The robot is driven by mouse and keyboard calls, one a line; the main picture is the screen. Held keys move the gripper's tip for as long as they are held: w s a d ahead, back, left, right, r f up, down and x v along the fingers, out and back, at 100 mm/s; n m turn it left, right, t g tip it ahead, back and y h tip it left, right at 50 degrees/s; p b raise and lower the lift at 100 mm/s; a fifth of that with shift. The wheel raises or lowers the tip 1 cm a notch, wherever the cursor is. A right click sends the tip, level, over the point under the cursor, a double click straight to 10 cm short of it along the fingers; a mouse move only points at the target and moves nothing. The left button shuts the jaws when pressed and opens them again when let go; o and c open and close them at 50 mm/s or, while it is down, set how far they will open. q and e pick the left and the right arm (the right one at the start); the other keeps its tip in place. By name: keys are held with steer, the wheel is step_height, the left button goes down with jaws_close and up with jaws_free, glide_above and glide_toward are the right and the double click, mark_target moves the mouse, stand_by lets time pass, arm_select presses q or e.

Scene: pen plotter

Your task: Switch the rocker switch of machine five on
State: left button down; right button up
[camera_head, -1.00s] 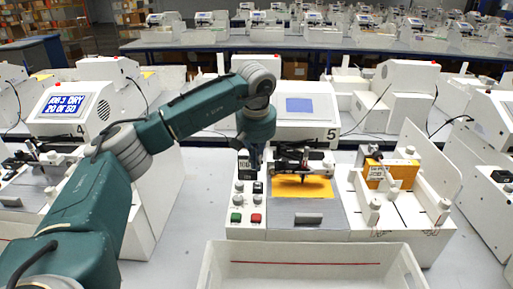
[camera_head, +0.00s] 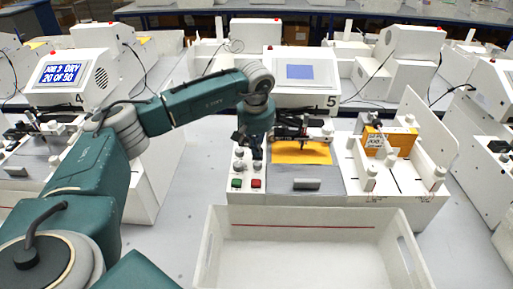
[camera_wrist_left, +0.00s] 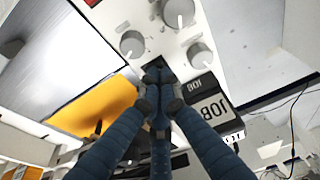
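Machine five (camera_head: 305,96) stands in the middle of the head view, with a "5" on its front and a plain blue-grey screen (camera_head: 300,72). Its control panel (camera_head: 248,195) has knobs, a green button (camera_head: 237,183) and a red button (camera_head: 257,183). My left gripper (camera_head: 252,154) points down over the panel's upper part and hides the rocker switch there. In the left wrist view my left gripper (camera_wrist_left: 157,78) has its fingers together, at a dark piece (camera_wrist_left: 153,65) of the panel, probably the switch. Contact and the switch's position cannot be told. My right gripper is out of view.
A "JOB" display (camera_wrist_left: 212,106) and knobs (camera_wrist_left: 132,43) sit close beside the fingertips. A white bin (camera_head: 310,222) stands in front of machine five. Machine four (camera_head: 75,80) with a lit screen is at left. An orange box (camera_head: 390,141) sits at right.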

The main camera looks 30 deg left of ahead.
arm_select(q)
steer(key=shift+s+d+f, duration=0.1)
steer(key=shift+s+f, duration=0.1)
steer(key=shift+f, duration=0.15)
steer(key=shift+s+d+r, duration=0.1)
steer(key=shift+s+r, duration=0.05)
steer(key=shift+r, duration=0.1)
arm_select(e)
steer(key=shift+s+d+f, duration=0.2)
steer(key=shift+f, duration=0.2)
